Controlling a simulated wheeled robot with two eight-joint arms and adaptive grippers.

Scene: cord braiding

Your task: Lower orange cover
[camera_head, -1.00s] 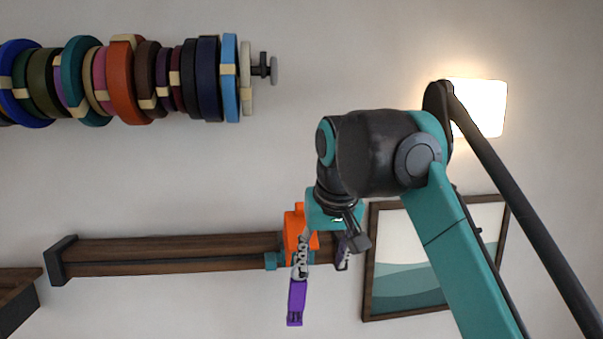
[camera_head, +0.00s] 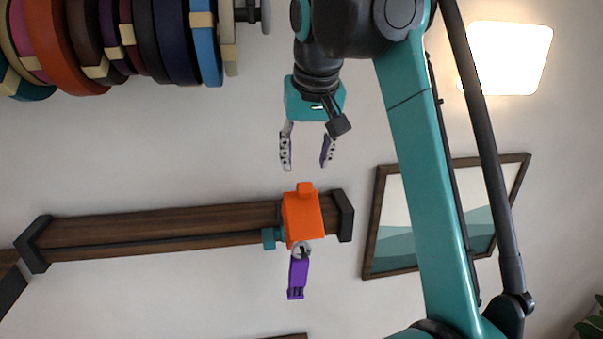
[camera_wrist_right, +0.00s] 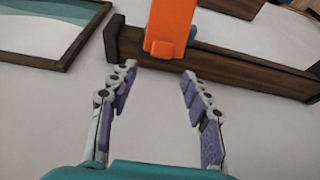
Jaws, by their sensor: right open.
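The orange cover (camera_head: 301,217) sits on the wooden rail (camera_head: 160,229) near its right end. A purple clip (camera_head: 298,274) hangs below the cover from a metal ring. My right gripper (camera_head: 306,164) is open and empty, apart from the cover and above it in the head view. In the right wrist view the two purple-padded fingers (camera_wrist_right: 150,92) stand apart, with the orange cover (camera_wrist_right: 170,24) beyond them at the top. My left gripper is in neither view.
Several coloured rolls (camera_head: 110,45) hang on a rod at the upper left. A framed picture (camera_head: 395,252) is on the wall at the right, partly behind my right arm. A bright lamp panel (camera_head: 508,58) is at the upper right. Bare wall surrounds the open fingers.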

